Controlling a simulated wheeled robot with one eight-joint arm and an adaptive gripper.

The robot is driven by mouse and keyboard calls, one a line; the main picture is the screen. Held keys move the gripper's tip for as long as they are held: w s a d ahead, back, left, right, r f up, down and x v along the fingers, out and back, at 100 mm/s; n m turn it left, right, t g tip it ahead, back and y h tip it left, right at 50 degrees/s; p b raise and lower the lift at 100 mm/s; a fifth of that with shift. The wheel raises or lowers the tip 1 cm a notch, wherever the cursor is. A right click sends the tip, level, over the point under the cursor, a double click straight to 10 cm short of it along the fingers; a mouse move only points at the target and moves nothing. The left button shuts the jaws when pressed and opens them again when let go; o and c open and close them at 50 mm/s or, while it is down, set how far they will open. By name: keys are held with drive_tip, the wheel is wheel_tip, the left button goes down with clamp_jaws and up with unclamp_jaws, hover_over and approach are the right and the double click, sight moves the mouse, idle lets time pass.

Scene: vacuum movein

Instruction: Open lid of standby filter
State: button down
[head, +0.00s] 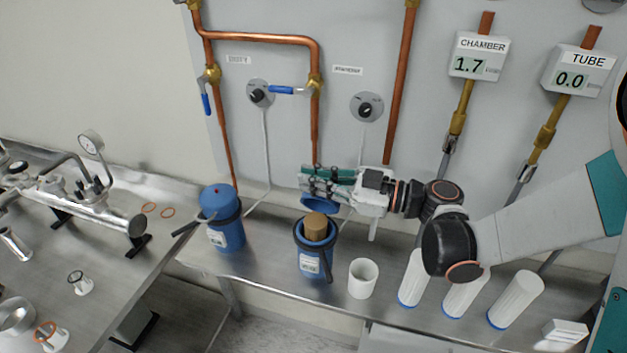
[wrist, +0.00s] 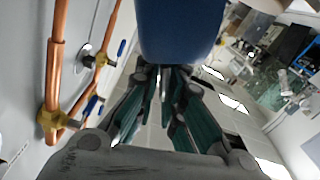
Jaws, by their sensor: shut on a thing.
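The right blue filter canister (head: 307,262) stands on the steel bench with its top open. A brown cylindrical filter element (head: 316,227) stands up out of it. My gripper (head: 312,184) is just above and behind this canister, shut on its blue lid (head: 318,204). The lid is raised off the canister and partly hidden by the gripper fingers. In the wrist view the lid (wrist: 180,30) fills the top middle, at the fingertips. The left blue filter canister (head: 228,236) has its domed blue lid on. The small canister labels are too blurred to read surely.
A white cup (head: 363,278) stands just right of the open canister. Several white cylinders (head: 515,299) stand further right, below my arm. Copper pipes (head: 315,120) with blue-handled valves run down the wall behind. A metal apparatus (head: 85,212) lies on the left table.

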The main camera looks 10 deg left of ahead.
drive_tip(key=w+m, duration=0.3)
drive_tip(key=m, duration=0.1)
drive_tip(key=shift+w+d+r+m, duration=0.1)
drive_tip(key=shift+w+d+m, duration=0.05)
drive_tip(key=shift+w+m, duration=0.25)
drive_tip(key=c, duration=1.8)
unclamp_jaws()
drive_tip(key=d, duration=0.8)
drive_tip(key=s+d, duration=0.1)
drive_tip(key=d, duration=0.3)
drive_tip(key=shift+c, duration=0.4)
